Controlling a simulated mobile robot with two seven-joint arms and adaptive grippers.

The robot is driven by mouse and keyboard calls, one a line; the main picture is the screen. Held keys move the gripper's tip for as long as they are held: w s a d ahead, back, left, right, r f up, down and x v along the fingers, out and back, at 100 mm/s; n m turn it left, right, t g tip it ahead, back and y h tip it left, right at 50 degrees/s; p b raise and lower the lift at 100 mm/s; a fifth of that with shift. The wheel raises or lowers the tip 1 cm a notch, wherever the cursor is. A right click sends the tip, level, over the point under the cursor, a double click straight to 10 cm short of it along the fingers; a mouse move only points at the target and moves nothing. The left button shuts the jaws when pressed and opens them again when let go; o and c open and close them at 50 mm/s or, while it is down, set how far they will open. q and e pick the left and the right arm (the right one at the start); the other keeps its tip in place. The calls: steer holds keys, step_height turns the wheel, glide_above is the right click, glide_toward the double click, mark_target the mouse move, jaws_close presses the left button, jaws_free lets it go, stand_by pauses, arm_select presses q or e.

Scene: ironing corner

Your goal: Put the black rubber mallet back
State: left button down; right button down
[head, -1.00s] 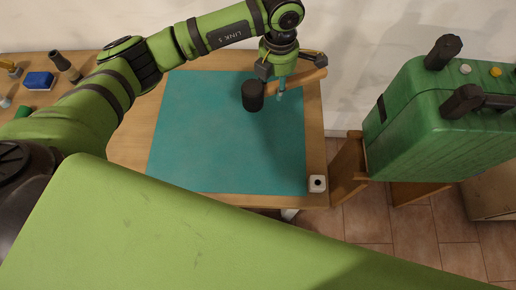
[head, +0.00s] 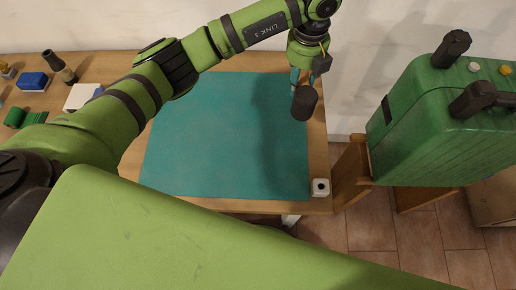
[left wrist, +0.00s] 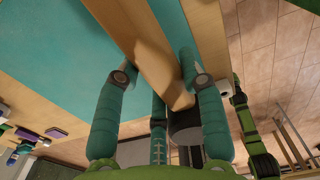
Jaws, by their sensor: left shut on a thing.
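The black rubber mallet is in my left gripper (head: 302,76), above the far right part of the teal mat (head: 215,140). Its dark cylindrical head (head: 304,103) hangs just below the fingers in the head view, where the handle is mostly hidden. In the left wrist view the wooden handle (left wrist: 150,62) runs between the fingers, with the dark head (left wrist: 186,128) near the right finger. A small white block with a dark round hole (head: 320,187) sits at the table's near right corner. My right gripper is not seen.
A large green case (head: 430,135) stands on a wooden support right of the table. A blue block (head: 33,82), a green brush-like item (head: 33,118) and a white item (head: 82,97) lie at the table's left. A green surface (head: 180,235) fills the foreground. The mat is clear.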

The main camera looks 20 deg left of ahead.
arm_select(q)
steer(key=s+a+f+p, duration=0.1)
steer(key=s+a+f, duration=0.1)
steer(key=s+a+f+p, duration=0.1)
steer(key=s+a+f, duration=0.1)
steer(key=s+a, duration=0.1)
steer(key=s+a+f+p, duration=0.1)
steer(key=s+a+f, duration=0.2)
steer(key=shift+s+a, duration=0.1)
steer(key=shift+s, duration=0.1)
step_height(320, 180, down, 2)
steer(key=shift+f, duration=0.1)
steer(key=shift+f+p, duration=0.35)
steer(key=shift+f, duration=0.35)
steer(key=c, duration=1.2)
jaws_free()
steer(key=shift+f, duration=0.15)
steer(key=o, duration=0.4)
